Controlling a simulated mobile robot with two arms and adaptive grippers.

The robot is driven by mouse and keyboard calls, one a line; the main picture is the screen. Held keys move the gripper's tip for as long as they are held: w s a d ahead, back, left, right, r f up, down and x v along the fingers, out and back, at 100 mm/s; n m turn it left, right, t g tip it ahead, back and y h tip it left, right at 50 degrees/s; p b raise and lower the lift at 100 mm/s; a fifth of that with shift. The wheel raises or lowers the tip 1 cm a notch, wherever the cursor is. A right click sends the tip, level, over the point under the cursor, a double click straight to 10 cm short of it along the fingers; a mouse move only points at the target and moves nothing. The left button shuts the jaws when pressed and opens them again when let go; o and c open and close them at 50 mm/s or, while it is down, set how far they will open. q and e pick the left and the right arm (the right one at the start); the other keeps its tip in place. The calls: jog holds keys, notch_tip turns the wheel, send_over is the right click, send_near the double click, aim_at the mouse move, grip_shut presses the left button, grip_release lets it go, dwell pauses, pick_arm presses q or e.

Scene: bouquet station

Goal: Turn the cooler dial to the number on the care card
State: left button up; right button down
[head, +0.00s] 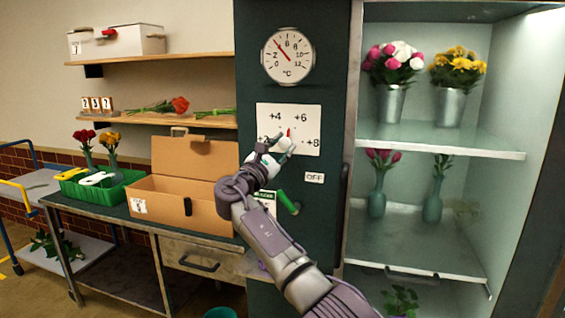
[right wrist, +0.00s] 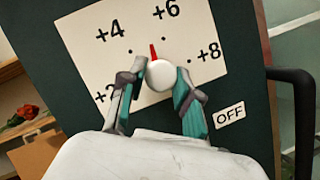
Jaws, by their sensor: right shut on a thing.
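The cooler dial is a white round knob (right wrist: 160,75) with a red pointer, on a white plate (head: 309,139) marked +2, +4, +6 and +8. It also shows in the head view (head: 286,143). The pointer stands between the +4 and +6 dots, closer to +6 in the right wrist view. My right gripper (right wrist: 160,84) is shut on the knob, one finger on each side; its arm (head: 262,235) comes from below. A card with a green top (head: 266,200) is partly hidden behind my arm; its number cannot be read. My left gripper is not in view.
A round °C gauge (head: 288,55) hangs above the plate. An OFF label (head: 314,178) and a green handle (head: 288,202) are below. The cooler's glass shelves (head: 440,140) with flowers stand right. A cardboard box (head: 165,212) and green tray (head: 125,182) are on the left bench.

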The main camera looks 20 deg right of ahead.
jog(key=m+g, duration=0.1)
jog(key=m, duration=0.2)
jog(key=shift+a+b, duration=0.1)
jog(key=shift+b, duration=0.2)
jog(key=shift+r+m+g, duration=0.1)
jog(key=shift+m+g, duration=0.7)
jog(key=shift+m, duration=0.4)
jog(key=c, duration=0.8)
grip_release()
jog(key=shift+w, duration=0.1)
jog(key=v, duration=1.2)
jog(key=shift+f, duration=0.2)
